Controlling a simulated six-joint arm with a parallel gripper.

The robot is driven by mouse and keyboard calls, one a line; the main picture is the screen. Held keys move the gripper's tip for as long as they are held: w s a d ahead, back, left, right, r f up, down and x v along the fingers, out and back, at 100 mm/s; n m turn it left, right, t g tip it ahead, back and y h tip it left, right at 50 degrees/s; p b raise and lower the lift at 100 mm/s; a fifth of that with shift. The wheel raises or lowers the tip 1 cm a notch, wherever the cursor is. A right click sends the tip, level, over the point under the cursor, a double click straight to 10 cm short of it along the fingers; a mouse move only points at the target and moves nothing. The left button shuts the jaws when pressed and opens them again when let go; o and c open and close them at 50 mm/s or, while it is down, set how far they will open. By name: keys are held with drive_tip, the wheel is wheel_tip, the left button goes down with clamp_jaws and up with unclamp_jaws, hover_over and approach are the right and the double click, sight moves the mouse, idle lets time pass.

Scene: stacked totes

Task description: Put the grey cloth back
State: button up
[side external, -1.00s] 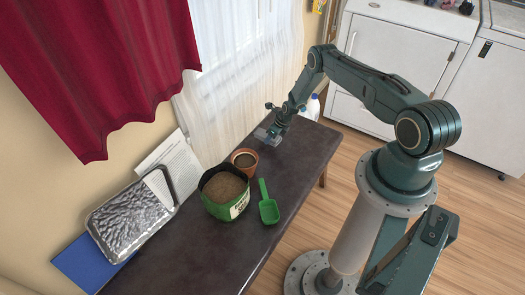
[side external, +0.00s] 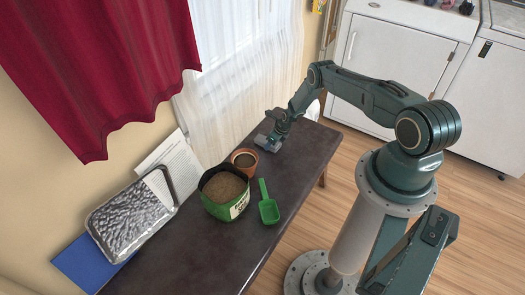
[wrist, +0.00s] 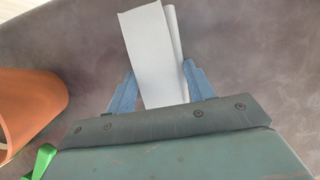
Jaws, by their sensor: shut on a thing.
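The grey cloth (wrist: 152,50) is a pale folded piece between the two blue fingers in the wrist view. My gripper (wrist: 155,92) is shut on it, and the cloth sticks out beyond the fingertips. In the side view my gripper (side external: 268,142) is low over the far end of the dark table, just beyond the small terracotta pot. The cloth is hard to make out there. I cannot tell whether it touches the table top.
The terracotta pot (side external: 244,158) stands close to my gripper and shows at the left in the wrist view (wrist: 28,108). A green soil bag (side external: 224,192), a green scoop (side external: 268,210) and a foil tray (side external: 130,212) lie nearer on the table (side external: 215,250). A curtain hangs behind.

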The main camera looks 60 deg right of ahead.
drive_tip(key=o, duration=1.1)
drive_tip(key=shift+f, duration=0.1)
drive_tip(key=shift+r, duration=0.25)
drive_tip(key=shift+v, duration=5.9)
drive_tip(key=shift+r, duration=0.1)
